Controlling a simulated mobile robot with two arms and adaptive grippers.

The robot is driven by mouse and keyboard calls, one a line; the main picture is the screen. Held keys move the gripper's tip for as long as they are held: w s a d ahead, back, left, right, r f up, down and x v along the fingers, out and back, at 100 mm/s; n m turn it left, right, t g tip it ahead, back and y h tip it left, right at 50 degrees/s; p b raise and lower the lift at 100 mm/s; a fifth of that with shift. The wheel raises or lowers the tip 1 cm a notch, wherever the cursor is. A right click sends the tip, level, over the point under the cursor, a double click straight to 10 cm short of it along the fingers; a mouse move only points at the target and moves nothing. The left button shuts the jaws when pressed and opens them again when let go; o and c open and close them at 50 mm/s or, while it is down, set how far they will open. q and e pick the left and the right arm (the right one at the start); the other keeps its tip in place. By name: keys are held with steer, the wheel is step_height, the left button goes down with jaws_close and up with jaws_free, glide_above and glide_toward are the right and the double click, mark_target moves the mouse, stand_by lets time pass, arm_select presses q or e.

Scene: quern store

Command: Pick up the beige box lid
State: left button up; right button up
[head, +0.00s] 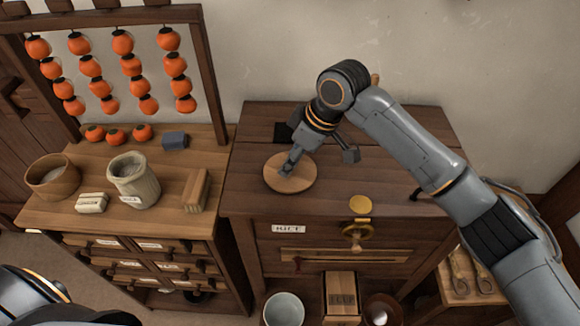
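A round, light-brown wooden disc (296,183), which may be the beige box lid, lies flat on top of the dark wooden chest (245,190). No other thing clearly looks like a beige lid. My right gripper (320,162) reaches down over the chest top with its fingers spread wide. One finger overlaps the middle of the disc in the picture, and the other hangs to its right, beyond the disc's edge. I cannot tell whether the finger touches the disc. Only part of my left arm shows at the lower left corner; its gripper is out of view.
A small dark square (283,132) lies behind the disc. A yellow disc (360,205) is at the chest's front edge. The left cabinet carries a wooden bowl (50,180), a sack (133,185) and blocks. The chest's left front top is clear.

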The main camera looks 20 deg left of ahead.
jaws_close()
stand_by(0.4)
